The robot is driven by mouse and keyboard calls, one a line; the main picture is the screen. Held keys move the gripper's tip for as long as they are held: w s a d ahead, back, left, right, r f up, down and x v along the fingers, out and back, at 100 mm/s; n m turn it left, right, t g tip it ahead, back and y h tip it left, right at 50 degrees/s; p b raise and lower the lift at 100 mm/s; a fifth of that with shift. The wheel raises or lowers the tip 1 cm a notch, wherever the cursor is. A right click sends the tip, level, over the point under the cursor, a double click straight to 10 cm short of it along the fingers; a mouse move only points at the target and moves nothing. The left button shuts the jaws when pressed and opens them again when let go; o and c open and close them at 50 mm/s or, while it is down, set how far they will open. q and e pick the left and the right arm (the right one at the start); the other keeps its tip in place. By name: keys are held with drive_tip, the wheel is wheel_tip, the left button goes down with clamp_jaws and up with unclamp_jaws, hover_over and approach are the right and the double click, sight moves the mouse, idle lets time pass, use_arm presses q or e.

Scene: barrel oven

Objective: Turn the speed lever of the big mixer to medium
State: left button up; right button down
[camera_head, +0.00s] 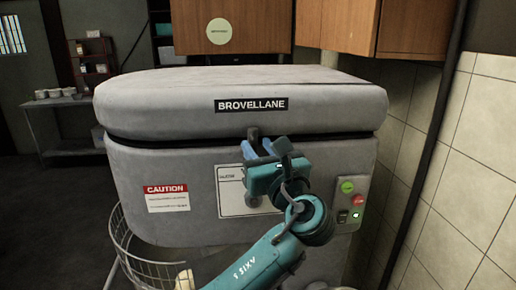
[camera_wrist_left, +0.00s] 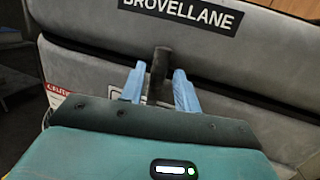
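The big mixer (camera_head: 140,125) is a grey machine with a rounded head and a BROVELLANE label; its head also shows in the left wrist view (camera_wrist_left: 85,28). A short dark lever (camera_head: 253,132) sticks out at the front seam below the label. In the left wrist view the lever (camera_wrist_left: 161,60) stands between the blue fingers of my left gripper (camera_wrist_left: 158,82), with gaps on both sides. My left gripper (camera_head: 258,147) is open around the lever. The part of the lever behind the gripper is partly hidden, and its scale is not readable. My right gripper is not in view.
A panel with green and red buttons (camera_head: 358,200) is at the mixer's right. A wire bowl guard (camera_head: 122,240) is below left. A tiled wall (camera_head: 475,160) and dark pipe stand close on the right. Wooden cabinets (camera_head: 245,22) hang above.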

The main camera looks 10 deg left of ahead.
use_arm(q)
drive_tip(key=b+v, duration=0.2)
drive_tip(key=v, duration=1)
drive_tip(key=shift+s, duration=0.1)
